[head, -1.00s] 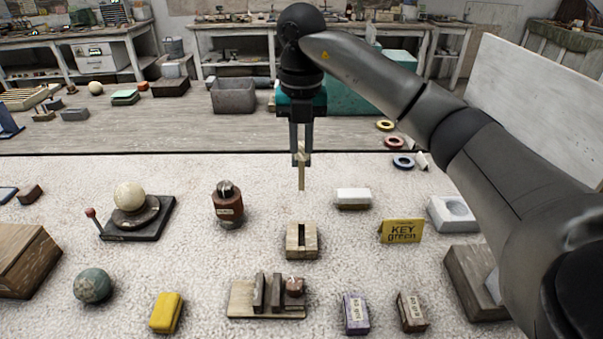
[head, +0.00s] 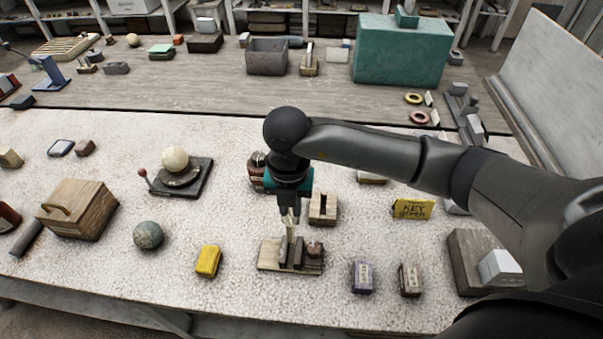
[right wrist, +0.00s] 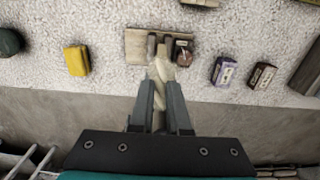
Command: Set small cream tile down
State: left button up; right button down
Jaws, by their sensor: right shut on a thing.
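My right gripper (head: 289,213) is shut on the small cream tile (head: 291,232), which hangs narrow and upright below the fingers. In the right wrist view the cream tile (right wrist: 161,72) shows between the fingertips. The tile is over or just behind the small wooden rack (head: 267,266), which has dark upright slats and a brown piece at its right end. The rack also shows in the right wrist view (right wrist: 134,45). I cannot tell whether the tile touches it. My left gripper is out of view.
A slotted wooden block (head: 331,214) stands behind the rack. A yellow block (head: 208,261) lies to the left, and a purple block (head: 362,278) and brown block (head: 410,280) to the right.

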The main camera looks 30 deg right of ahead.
aim_at(290, 232)
jog(key=shift+s+a+f, duration=0.1)
jog(key=shift+s+a, duration=0.2)
jog(key=shift+a, duration=0.05)
jog(key=shift+f+b, duration=2.15)
jog(key=shift+f, duration=0.65)
jog(key=shift+f+b, duration=1.8)
jog(key=shift+f, duration=0.6)
jog(key=c, duration=0.8)
grip_release()
